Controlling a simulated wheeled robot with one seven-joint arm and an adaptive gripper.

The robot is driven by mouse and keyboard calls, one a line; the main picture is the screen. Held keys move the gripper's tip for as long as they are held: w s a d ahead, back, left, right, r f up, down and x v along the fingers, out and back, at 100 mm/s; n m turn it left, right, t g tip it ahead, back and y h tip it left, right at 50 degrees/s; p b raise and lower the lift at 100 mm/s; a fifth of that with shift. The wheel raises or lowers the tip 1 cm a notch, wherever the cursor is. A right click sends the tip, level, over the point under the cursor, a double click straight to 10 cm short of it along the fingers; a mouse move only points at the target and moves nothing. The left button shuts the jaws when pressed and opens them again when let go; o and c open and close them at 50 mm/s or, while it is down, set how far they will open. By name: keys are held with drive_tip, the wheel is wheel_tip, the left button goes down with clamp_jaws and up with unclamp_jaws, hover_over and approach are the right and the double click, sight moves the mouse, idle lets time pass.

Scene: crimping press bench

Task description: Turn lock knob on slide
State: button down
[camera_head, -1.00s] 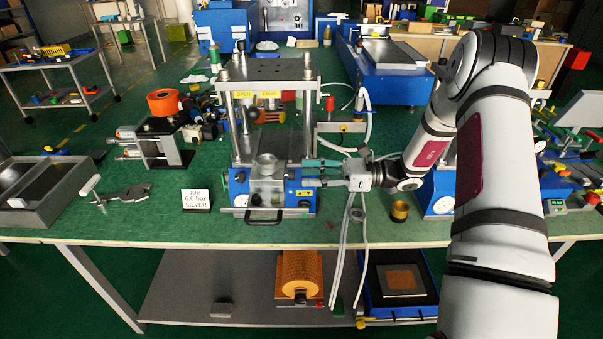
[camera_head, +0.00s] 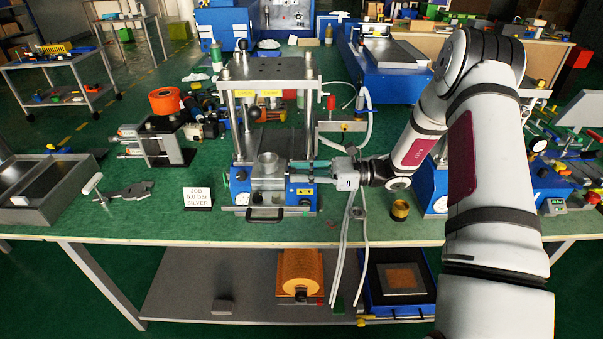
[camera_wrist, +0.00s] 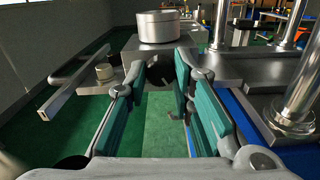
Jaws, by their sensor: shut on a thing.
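The slide (camera_head: 268,180) of the press shows in the head view, with a round metal cup (camera_head: 268,160) on top. In the wrist view the cup (camera_wrist: 158,26) stands on the slide's metal block (camera_wrist: 150,50). A dark round lock knob (camera_wrist: 160,73) is on the block's near face, below the cup. My gripper (camera_wrist: 160,76) has its teal-padded fingertips on either side of the knob and is shut on it. In the head view my gripper (camera_head: 291,171) reaches in from the right, against the slide's side. The knob is hidden there.
The press posts (camera_head: 308,120) rise close behind my gripper, and also at the right in the wrist view (camera_wrist: 305,85). White hoses (camera_head: 345,240) hang below the gripper. A brass cup (camera_head: 400,210) stands to its right. A job sign (camera_head: 197,198) is at the left.

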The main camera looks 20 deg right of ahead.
drive_tip(key=shift+m+b, duration=0.4)
drive_tip(key=shift+m, duration=2.5)
drive_tip(key=c, duration=1.4)
unclamp_jaws()
drive_tip(key=shift+o, duration=0.2)
drive_tip(key=v, duration=1.2)
drive_tip(key=shift+d, duration=0.15)
